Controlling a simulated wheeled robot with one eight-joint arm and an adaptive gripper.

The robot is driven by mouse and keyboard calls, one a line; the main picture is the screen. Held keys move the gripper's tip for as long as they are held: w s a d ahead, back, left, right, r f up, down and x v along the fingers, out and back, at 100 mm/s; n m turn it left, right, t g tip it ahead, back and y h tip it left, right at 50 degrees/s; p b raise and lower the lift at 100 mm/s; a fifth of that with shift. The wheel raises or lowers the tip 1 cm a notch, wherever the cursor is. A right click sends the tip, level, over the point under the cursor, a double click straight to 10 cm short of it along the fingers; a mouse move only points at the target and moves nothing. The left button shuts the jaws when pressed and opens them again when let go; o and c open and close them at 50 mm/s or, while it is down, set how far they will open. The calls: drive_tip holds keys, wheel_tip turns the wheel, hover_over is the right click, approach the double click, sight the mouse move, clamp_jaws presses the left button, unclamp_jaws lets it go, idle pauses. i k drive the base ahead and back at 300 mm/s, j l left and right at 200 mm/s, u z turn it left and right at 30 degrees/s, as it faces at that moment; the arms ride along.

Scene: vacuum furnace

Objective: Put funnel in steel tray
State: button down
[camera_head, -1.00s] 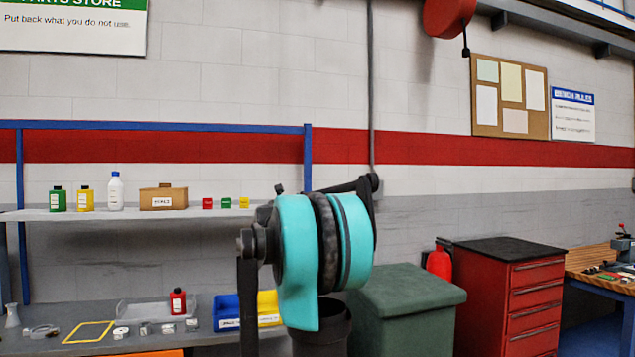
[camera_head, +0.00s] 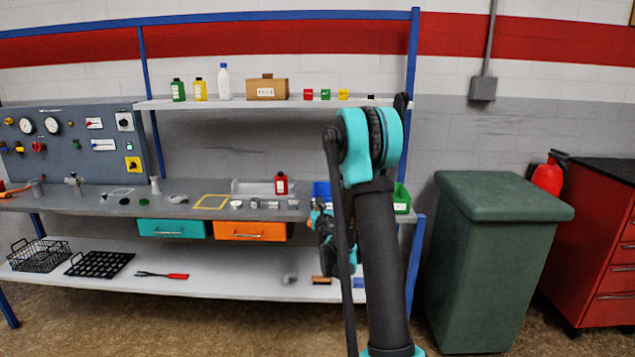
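A small pale grey cone, which looks like the funnel (camera_head: 155,186), stands narrow end up on the grey workbench, left of the middle. A shallow grey tray, which looks like the steel tray (camera_head: 246,187), lies further right at the back of the bench. A red bottle (camera_head: 281,184) stands in or just in front of its right part; I cannot tell which. My arm rises in front of the bench's right end. Dark and teal parts at its far end, likely my gripper (camera_head: 325,228), show beside the arm, well right of the funnel. Its fingers cannot be made out.
A yellow frame (camera_head: 211,201) and several small items lie between funnel and tray. A shelf (camera_head: 300,103) with bottles and a box hangs above the bench. A control panel (camera_head: 72,146) stands left. A green bin (camera_head: 490,260) and red cabinet (camera_head: 600,240) stand right.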

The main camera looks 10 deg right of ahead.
sight(251, 193)
drive_tip(key=i+u, duration=0.1)
drive_tip(key=u, duration=0.25)
drive_tip(key=l+u, duration=0.1)
drive_tip(key=u, duration=0.3)
drive_tip(key=i+l+u, duration=0.1)
drive_tip(key=u, duration=0.25)
drive_tip(key=i+l+u, duration=0.15)
drive_tip(key=l, duration=0.2)
drive_tip(key=i+l+u, duration=0.15)
drive_tip(key=l, duration=0.2)
drive_tip(key=i+l+u, duration=0.15)
drive_tip(key=l, duration=0.2)
drive_tip(key=i+l+u, duration=0.15)
drive_tip(key=l, duration=0.25)
drive_tip(key=l+u, duration=0.15)
drive_tip(key=l, duration=0.25)
drive_tip(key=i, duration=0.05)
